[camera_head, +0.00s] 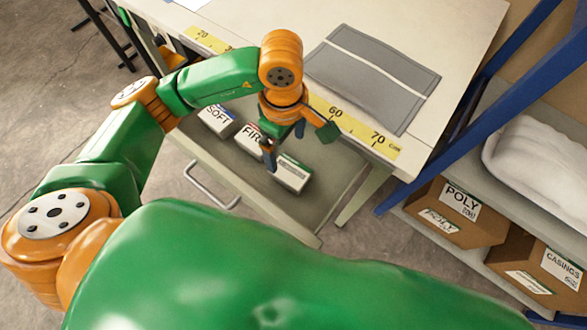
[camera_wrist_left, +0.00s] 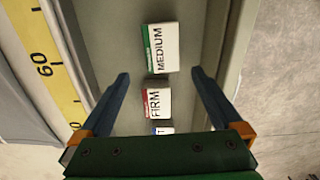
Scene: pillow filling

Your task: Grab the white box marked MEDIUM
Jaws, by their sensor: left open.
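The white box marked MEDIUM (camera_head: 291,176), with a green strip, lies in the open drawer (camera_head: 268,208) under the table. It also shows in the left wrist view (camera_wrist_left: 163,48), beyond the fingertips with its lettering readable. My left gripper (camera_head: 285,147) is open and empty, above the drawer close to the MEDIUM and FIRM boxes. In the left wrist view its two blue fingers (camera_wrist_left: 160,75) stand wide apart, with the FIRM box (camera_wrist_left: 157,104) showing between them. In the head view the gripper partly covers the FIRM box (camera_head: 246,138). My right gripper is not in view.
The SOFT box (camera_head: 216,119) lies at the drawer's left. The table edge carries a yellow ruler (camera_head: 377,139), close beside my left gripper. A grey mat (camera_head: 370,75) lies on the table. A blue-framed shelf at right holds cartons (camera_head: 455,212).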

